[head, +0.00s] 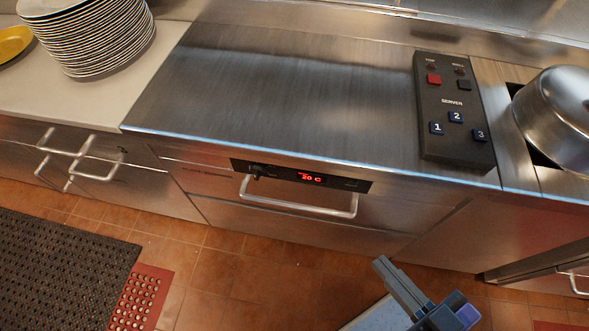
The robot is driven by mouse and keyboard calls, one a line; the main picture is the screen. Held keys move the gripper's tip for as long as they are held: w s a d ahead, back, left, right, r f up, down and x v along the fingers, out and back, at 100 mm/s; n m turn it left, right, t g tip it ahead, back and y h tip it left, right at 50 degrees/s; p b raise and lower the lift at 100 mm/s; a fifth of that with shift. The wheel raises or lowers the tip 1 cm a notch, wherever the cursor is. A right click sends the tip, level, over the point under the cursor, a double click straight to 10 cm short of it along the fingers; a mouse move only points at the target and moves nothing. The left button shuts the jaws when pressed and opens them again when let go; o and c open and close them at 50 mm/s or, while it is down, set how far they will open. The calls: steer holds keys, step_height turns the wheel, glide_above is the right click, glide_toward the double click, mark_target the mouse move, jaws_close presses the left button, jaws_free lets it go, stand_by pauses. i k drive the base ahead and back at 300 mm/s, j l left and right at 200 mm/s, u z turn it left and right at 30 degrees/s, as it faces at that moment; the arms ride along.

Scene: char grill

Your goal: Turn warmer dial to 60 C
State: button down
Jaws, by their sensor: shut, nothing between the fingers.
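The warmer's black control strip (343,184) is on the front of a steel drawer unit below the counter edge. Its red display (311,178) seems to read 20 C, though the digits are small. A small dark dial (257,172) sits at the left end of the strip, left of the display. My gripper (384,264) shows at the bottom of the head view, over the floor. It is shut and empty, below and to the right of the dial, and apart from the warmer.
A curved drawer handle (298,209) juts out just below the strip. The steel counter (290,85) above is bare except for a black server button box (452,110). Stacked plates (88,38) stand at left; a metal pot lid (565,110) is at right.

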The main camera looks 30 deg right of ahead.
mark_target(256, 171)
steer(key=i+j+u, duration=0.1)
steer(key=j+u, duration=0.35)
steer(key=i+j+u, duration=0.15)
steer(key=j+u, duration=0.25)
